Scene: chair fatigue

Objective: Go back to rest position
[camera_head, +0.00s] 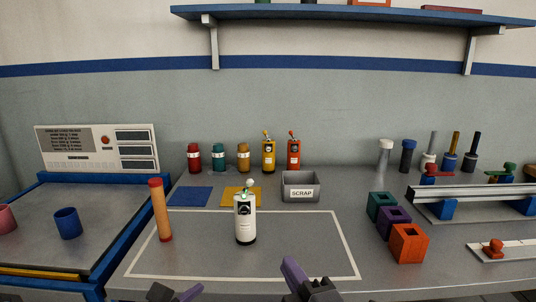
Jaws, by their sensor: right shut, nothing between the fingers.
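My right gripper (292,268) is at the bottom centre, shut and empty, with its purple fingertips pointing up over the front of the table. It is apart from the white bottle (245,222), which stands upright inside the white outlined area. My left gripper (185,293) only just shows at the bottom edge. Most of it is cut off, so its jaw state is unclear.
An orange cylinder (160,210) stands at left in the outline. A grey scrap bin (301,187) is behind. Teal, purple and orange (408,243) blocks are at right. A rail (470,194) and a blue-framed machine (75,240) flank the table.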

